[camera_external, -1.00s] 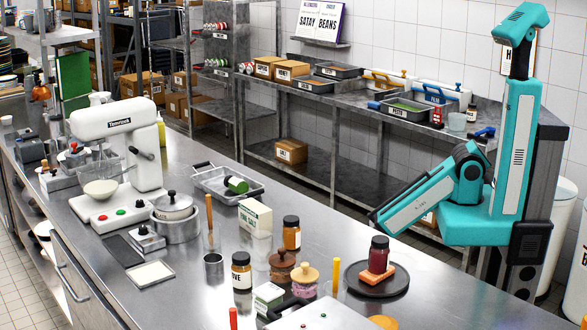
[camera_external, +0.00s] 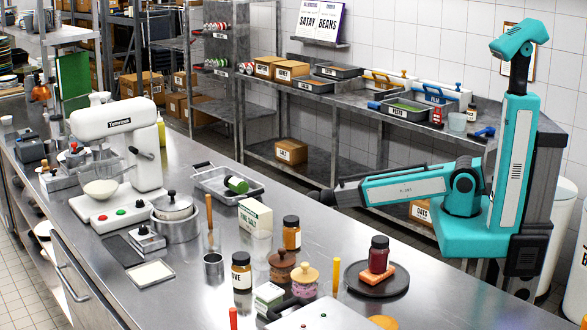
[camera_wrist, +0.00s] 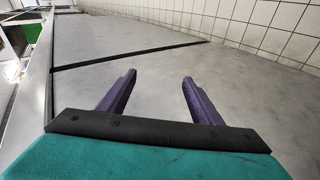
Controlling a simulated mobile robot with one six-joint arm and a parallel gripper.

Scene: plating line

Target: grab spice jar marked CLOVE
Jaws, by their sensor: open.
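A jar with a black lid and a white label (camera_external: 241,272) stands upright on the steel counter, front centre in the external view. Only the letters "VE" show clearly on its label, so it may be the CLOVE jar. A similar jar of orange contents (camera_external: 291,233) stands behind it to the right; its label is not readable. My gripper (camera_external: 328,197) is behind the counter's far edge, pointing left, well apart from both jars. In the wrist view, its two purple fingers (camera_wrist: 159,77) are open with nothing between them. No jar shows in the wrist view.
Two stoppered jars (camera_external: 303,281), a red jar (camera_external: 379,254) on a dark round board (camera_external: 390,285), a salt box (camera_external: 255,217) and a metal cup (camera_external: 213,267) crowd the counter (camera_external: 345,225). A back shelf (camera_external: 350,100) with boxes and trays lies behind my arm.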

